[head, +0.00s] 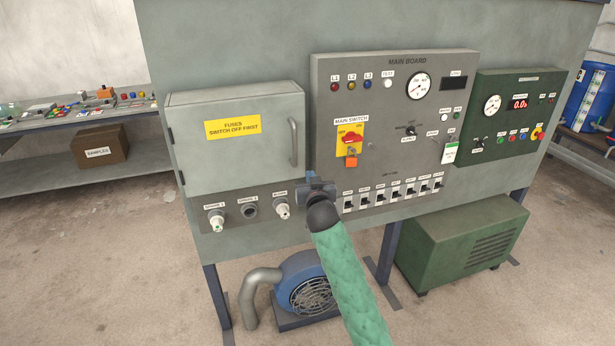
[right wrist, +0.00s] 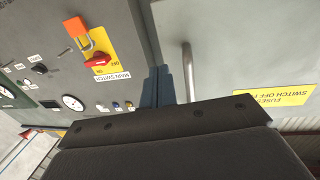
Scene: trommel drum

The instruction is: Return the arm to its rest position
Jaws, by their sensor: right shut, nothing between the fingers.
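My right arm, in a green sleeve (head: 346,272), reaches up from the bottom of the head view. My right gripper (head: 317,182) is shut and empty. It appears in front of the grey panel, just below the handle of the closed fuse box (head: 240,155) and left of a row of small black switches (head: 392,196). In the right wrist view, its closed blue-grey fingers (right wrist: 165,87) point at the panel between the main switch (right wrist: 98,60) and the door handle (right wrist: 187,72). I cannot tell whether they touch anything. My left gripper is out of view.
The main board (head: 375,80) carries lamps, a gauge and a red switch on a yellow plate. A green control box (head: 510,85) is to its right. Below are a blue blower (head: 300,285) and a green cabinet (head: 460,240). A side bench (head: 60,118) stands at left; floor there is clear.

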